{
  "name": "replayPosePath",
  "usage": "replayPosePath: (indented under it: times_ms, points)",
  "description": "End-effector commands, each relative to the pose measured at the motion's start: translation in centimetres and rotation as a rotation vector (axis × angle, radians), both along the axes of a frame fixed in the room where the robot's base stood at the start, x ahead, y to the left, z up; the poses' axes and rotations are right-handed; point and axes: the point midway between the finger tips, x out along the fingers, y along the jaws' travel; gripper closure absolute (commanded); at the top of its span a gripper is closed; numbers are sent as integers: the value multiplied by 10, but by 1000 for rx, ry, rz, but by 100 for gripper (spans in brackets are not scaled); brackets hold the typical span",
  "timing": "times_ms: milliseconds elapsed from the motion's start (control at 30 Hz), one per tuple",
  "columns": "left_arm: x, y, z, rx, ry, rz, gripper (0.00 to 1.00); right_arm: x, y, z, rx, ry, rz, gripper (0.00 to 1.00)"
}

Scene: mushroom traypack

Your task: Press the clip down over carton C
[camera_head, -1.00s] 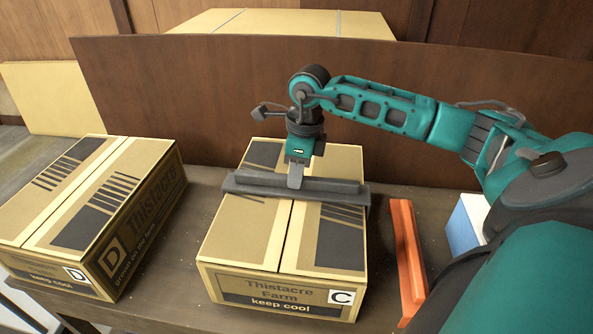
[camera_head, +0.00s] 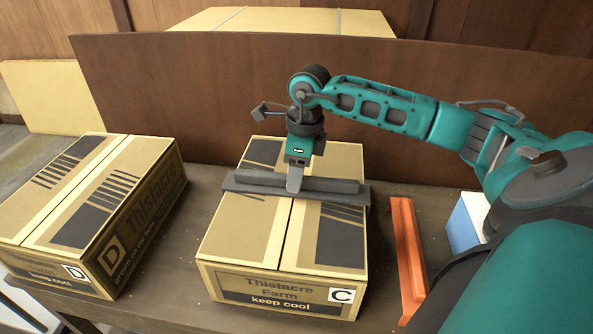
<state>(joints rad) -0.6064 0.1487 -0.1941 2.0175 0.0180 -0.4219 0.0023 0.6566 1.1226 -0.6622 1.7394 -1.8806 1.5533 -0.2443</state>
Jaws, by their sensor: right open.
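Carton C (camera_head: 262,236) is a closed brown box with a "C" label, standing on the table at the middle. A dark grey clip (camera_head: 335,192) lies across its top, over the seam between the flaps. My right gripper (camera_head: 295,186) points down at the middle of the clip, with its fingertip in front of or against the clip's bar. It is open; its fingers overlap in this view, so contact is hard to judge. My left gripper is not in view.
Carton D (camera_head: 150,215) stands on the table to the left, with a clear gap between. An orange bar (camera_head: 407,255) and a blue and white box (camera_head: 464,226) lie to the right of carton C. A brown panel (camera_head: 180,90) stands upright behind.

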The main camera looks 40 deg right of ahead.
Motion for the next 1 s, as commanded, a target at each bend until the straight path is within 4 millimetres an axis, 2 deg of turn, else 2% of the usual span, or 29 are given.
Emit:
replayPosePath:
  times_ms: [133, 200, 300, 500, 633, 800, 1000]
  points:
    - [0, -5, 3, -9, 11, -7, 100, 0, 0, 0, 0, 0, 0, 50]
    - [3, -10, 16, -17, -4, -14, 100, 0, -2, 17, -1, -6, 0, 50]
    - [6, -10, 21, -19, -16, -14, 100, -2, -3, 40, -1, -6, 1, 50]
    - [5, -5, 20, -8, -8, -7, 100, -7, -6, 86, 0, -4, 0, 50]
    - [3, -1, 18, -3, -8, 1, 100, -10, -8, 109, 0, -4, 0, 50]
    - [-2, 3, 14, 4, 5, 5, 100, -11, -10, 125, 0, -3, 0, 50]
    - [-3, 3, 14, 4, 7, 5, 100, -12, -10, 129, -1, 1, 0, 50]
